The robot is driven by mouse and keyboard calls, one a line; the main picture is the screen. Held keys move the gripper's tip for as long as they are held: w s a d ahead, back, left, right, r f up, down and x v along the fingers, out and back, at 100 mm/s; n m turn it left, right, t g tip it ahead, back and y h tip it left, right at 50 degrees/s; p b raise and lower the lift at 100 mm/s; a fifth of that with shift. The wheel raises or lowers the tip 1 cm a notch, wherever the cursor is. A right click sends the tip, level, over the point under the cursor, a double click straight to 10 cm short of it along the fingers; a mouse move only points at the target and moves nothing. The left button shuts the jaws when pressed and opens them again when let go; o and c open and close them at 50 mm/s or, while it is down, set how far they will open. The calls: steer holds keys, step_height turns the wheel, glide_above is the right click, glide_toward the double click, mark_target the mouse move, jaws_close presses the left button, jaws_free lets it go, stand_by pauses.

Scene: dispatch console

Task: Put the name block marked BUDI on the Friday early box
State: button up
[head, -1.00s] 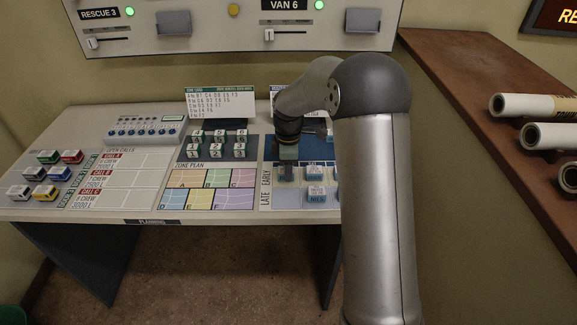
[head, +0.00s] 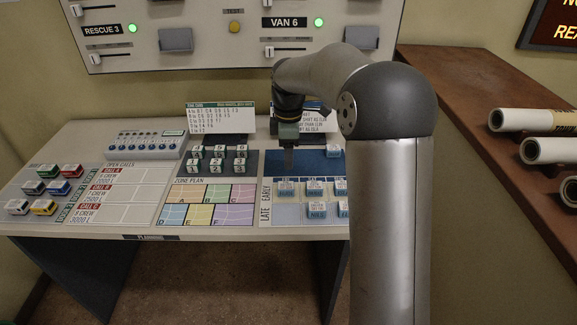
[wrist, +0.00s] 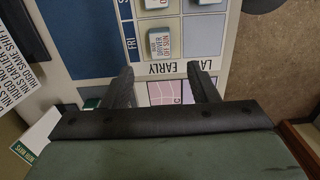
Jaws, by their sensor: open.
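My gripper (head: 288,163) is open and empty above the roster board on the desk. In the wrist view its two fingers (wrist: 163,88) are apart with nothing between them. A white-topped blue name block (wrist: 160,43) sits in the box beside FRI in the EARLY line, ahead of the fingers and apart from them. It also shows in the head view (head: 286,188), just below my gripper. Its small print seems to include DRIVER and OFF SUN; I cannot read the name. The Friday late box (wrist: 201,36) is bare.
Several more name blocks (head: 317,210) stand to the right on the roster, partly behind my arm. The zone plan (head: 208,204), number blocks (head: 217,158) and a white card (head: 220,118) lie left of it. The console panel (head: 215,35) rises behind.

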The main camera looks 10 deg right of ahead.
steer(key=s+f+m, duration=0.2)
steer(key=s+m, duration=1.3)
steer(key=s, duration=1.7)
steer(key=shift+s+a+f, duration=0.35)
steer(key=shift+a, duration=0.05)
